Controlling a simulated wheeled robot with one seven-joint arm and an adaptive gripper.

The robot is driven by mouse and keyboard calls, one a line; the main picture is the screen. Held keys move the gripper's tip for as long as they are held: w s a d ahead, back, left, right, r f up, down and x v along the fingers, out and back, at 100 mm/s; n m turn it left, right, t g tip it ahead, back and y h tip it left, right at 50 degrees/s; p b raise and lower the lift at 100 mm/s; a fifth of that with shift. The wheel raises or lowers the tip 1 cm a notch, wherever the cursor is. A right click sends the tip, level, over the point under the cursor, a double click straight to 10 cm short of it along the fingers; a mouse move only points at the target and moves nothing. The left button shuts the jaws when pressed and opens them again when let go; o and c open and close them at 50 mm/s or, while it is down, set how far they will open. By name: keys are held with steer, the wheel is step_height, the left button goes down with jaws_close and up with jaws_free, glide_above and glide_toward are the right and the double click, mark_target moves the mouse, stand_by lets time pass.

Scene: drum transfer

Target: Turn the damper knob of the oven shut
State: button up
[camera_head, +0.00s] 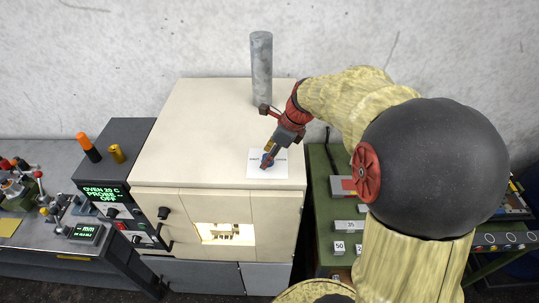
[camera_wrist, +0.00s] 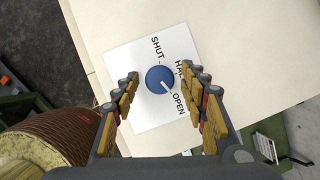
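The damper knob (camera_wrist: 159,78) is a blue round knob on a white label plate (camera_wrist: 146,112) on top of the cream oven (camera_head: 195,125). The plate reads SHUT, a partly covered word starting HA, and OPEN. The knob's white pointer line slants toward OPEN in the wrist view. My gripper (camera_wrist: 161,74) is open, with one fingertip on each side of the knob and gaps between. In the head view my gripper (camera_head: 268,154) reaches down to the knob from the upper right and partly hides it. I cannot tell the exact fingertip height.
A grey flue pipe (camera_head: 261,70) stands behind the knob on the oven top. A dark control box (camera_head: 110,180) reading OVEN 25 C stands left of the oven. A green bench (camera_head: 322,200) with numbered blocks is at the right. The oven top's left side is clear.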

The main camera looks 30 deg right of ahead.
steer(key=shift+c, duration=1.2)
steer(key=c, duration=0.7)
jaws_close()
